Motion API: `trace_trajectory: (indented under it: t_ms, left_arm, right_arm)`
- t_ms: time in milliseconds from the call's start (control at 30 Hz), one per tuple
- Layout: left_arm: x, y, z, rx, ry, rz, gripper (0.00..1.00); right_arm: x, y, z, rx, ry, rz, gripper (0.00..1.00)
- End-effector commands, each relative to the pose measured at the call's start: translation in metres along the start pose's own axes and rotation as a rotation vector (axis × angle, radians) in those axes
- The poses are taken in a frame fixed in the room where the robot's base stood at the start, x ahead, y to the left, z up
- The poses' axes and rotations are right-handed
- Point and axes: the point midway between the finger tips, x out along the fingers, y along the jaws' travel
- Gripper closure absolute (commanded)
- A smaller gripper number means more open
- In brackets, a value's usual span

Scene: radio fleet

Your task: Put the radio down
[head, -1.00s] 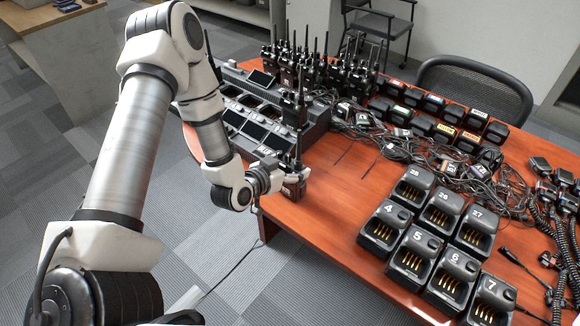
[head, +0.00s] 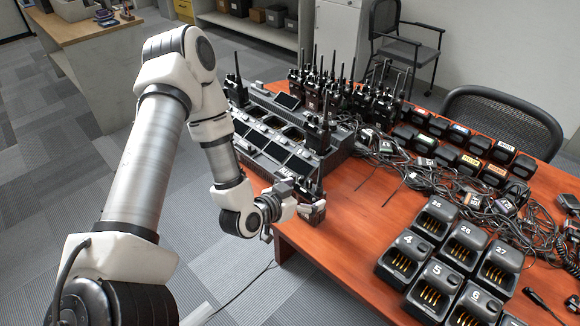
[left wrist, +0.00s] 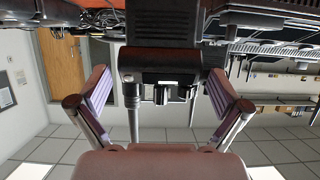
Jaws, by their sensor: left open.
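A black handheld radio (head: 318,214) stands upright at the near left edge of the brown table (head: 345,232), in front of the charger bank. In the left wrist view, which is upside down, the radio (left wrist: 165,30) fills the upper middle, with its antenna and knobs pointing down in the picture. My left gripper (head: 302,204) is at the radio's near side. In the left wrist view its two fingers (left wrist: 162,105) are spread wide on either side of the radio's top, with gaps to it. The radio's base is partly hidden. My right gripper is not in view.
A multi-slot charger bank (head: 262,140) with several radios stands just behind. Numbered single chargers (head: 432,290) are at the right. Tangled cables (head: 455,178) and a row of batteries (head: 470,140) lie farther back. Bare table lies right of the gripper.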

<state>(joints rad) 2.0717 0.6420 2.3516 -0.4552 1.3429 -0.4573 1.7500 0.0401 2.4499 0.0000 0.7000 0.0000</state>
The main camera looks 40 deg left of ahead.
Motion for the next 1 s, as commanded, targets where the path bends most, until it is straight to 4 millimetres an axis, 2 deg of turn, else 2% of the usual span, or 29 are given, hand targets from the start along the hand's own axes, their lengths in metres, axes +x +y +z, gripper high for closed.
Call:
trace_trajectory:
  t_ms: [100, 233, 300, 400, 567, 667, 767, 800, 900, 1000]
  left_arm:
    - [-0.033, -0.001, -0.002, -0.013, 0.000, -0.003, 0.00]
    - [-0.064, -0.001, -0.003, -0.011, 0.001, -0.003, 0.00]
    - [-0.076, 0.000, -0.009, 0.000, -0.006, 0.001, 0.00]
    - [-0.086, 0.000, -0.006, 0.000, -0.004, 0.000, 0.00]
    - [-0.088, 0.007, 0.006, 0.000, -0.042, 0.022, 0.00]
    - [-0.084, 0.032, 0.041, -0.013, -0.207, 0.090, 0.00]
    - [-0.092, 0.065, 0.097, -0.038, -0.499, 0.145, 0.00]
    - [-0.102, 0.076, 0.122, -0.050, -0.628, 0.145, 0.00]
    - [-0.132, 0.095, 0.171, -0.073, -0.912, 0.088, 0.00]
    - [-0.160, 0.103, 0.199, -0.088, -1.095, 0.001, 0.00]
  right_arm:
    - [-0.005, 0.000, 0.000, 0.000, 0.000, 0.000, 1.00]
    - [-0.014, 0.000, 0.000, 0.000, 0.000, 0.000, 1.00]
    - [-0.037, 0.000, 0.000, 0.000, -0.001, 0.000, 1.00]
    - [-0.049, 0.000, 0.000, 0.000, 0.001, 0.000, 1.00]
    - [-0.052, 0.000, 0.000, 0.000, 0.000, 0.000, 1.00]
    - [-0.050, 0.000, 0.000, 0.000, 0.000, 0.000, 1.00]
    - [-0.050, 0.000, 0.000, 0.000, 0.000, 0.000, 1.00]
    - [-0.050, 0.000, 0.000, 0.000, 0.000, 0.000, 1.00]
    - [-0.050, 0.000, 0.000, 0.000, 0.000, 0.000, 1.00]
    - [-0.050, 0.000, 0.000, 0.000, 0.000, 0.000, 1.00]
